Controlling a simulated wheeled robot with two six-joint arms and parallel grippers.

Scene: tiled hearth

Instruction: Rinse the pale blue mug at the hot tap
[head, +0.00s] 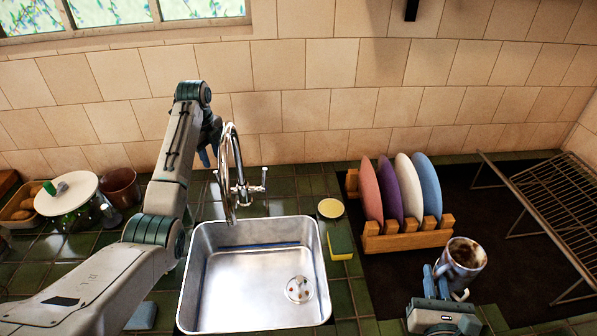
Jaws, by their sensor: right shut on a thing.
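The pale blue mug (467,257) is at the right, in front of the plate rack, with its mouth up and slightly tilted. Brown residue shows inside it. My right gripper (441,278) is shut on the mug, at its left side. The chrome tap (230,160) rises behind the sink (323,268), with its curved spout over the sink's back edge and a lever on its right. My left gripper (207,154) is behind the tap, just left of the spout. My arm partly hides it, and I cannot tell whether its fingers are open or touching anything.
A wooden rack (408,240) with several coloured plates stands right of the sink. A sponge (341,245) and a small round yellow-topped dish (331,208) lie between them. A wire rack (560,205) stands far right. A brown pot (121,186) is at the left.

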